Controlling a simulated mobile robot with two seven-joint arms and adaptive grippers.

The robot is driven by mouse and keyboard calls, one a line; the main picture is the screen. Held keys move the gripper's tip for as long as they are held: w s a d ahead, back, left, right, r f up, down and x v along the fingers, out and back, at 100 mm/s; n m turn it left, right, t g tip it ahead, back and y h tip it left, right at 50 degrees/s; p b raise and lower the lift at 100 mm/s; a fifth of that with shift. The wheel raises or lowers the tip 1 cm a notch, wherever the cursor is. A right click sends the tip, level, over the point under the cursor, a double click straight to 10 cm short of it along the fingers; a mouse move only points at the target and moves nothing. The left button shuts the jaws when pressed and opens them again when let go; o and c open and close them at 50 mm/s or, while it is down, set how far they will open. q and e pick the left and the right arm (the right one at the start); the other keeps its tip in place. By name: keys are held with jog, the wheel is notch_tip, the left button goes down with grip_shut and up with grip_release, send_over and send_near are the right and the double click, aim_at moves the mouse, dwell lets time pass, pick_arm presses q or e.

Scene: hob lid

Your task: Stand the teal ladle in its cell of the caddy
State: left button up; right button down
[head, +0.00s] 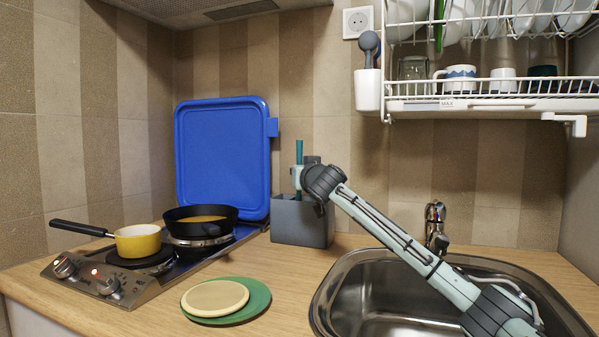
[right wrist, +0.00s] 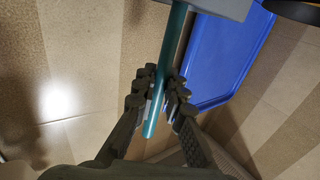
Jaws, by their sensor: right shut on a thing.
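The teal ladle (head: 299,152) shows in the head view as a thin upright handle above the grey caddy (head: 303,225). In the right wrist view its teal handle (right wrist: 176,45) runs between the fingers of my right gripper (right wrist: 161,88). That gripper is shut on the handle. The handle's other end leads to the caddy's grey edge (right wrist: 225,8) at the top of that view. The ladle's lower part is hidden, so I cannot tell which cell it is in or how deep. My left gripper is in neither view.
A blue board (head: 222,155) leans on the wall behind the hob. A black pan (head: 200,220) and a yellow pot (head: 138,241) stand on the hob. A sink (head: 365,300) lies right, under my right arm. A dish rack (head: 480,105) hangs above.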

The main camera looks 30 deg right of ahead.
jog(key=c, duration=1.5)
grip_release()
notch_tip(320, 180, up, 10)
